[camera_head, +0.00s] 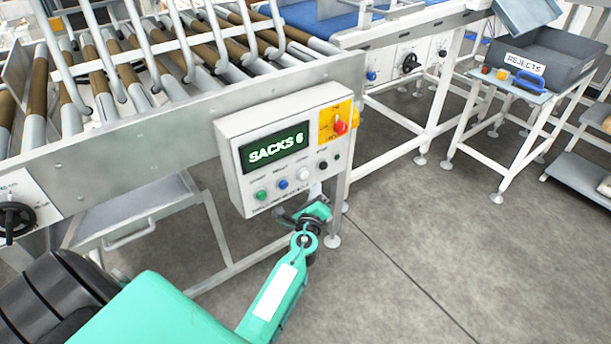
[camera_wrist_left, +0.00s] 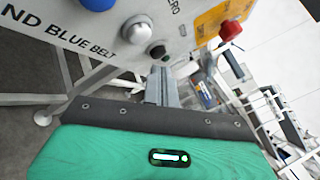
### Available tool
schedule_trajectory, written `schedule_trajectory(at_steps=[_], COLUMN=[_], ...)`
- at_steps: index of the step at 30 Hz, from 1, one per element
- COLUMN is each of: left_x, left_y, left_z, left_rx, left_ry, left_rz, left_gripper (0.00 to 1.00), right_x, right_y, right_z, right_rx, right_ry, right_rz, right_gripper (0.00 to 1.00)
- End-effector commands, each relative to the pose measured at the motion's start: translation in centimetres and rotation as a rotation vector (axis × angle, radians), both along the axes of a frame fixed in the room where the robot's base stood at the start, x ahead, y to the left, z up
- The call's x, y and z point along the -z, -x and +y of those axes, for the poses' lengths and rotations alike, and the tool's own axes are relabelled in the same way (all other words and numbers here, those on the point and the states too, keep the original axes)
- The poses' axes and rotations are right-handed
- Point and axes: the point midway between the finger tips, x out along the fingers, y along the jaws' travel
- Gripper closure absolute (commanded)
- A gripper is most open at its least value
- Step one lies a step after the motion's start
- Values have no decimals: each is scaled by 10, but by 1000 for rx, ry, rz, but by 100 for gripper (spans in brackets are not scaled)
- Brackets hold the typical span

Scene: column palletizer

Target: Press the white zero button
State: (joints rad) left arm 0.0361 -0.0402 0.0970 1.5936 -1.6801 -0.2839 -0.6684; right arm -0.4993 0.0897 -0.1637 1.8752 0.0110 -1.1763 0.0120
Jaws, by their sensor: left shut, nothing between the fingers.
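The control box (camera_head: 228,150) hangs on the conveyor frame, and its display (camera_head: 273,147) reads "SACKS 6". The white button (camera_head: 303,174) sits in the lower row of the panel, between a blue button (camera_head: 283,184) and a black one (camera_head: 323,165). In the left wrist view the white button (camera_wrist_left: 138,31) is a pale dome above and left of my fingers, with the black button (camera_wrist_left: 157,51) just above the fingertips. I see no clear contact.
A red knob (camera_head: 340,127) on a yellow plate stands out at the panel's upper right. A green button (camera_head: 261,195) is at the row's left end. The roller conveyor (camera_head: 130,125) lies behind. A grey rejects bin (camera_head: 570,62) stands at the right; the floor between is clear.

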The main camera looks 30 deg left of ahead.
Motion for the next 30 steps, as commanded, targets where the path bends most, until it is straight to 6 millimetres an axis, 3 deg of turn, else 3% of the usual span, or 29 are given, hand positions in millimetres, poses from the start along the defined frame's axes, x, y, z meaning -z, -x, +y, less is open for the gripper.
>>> schedule_trajectory(at_steps=[9, 30], left_x=[0, 0], left_y=[-9, -10], left_z=[22, 23], left_rx=[1, 1], left_ry=[-1, 0], left_rz=[0, 0], left_gripper=[100, 100], right_x=[-2, -1], right_y=[-2, 4], right_z=[0, 1], right_rx=[-1, -1], right_ry=[-1, -1], right_rz=[-5, 5], right_gripper=[64, 64])
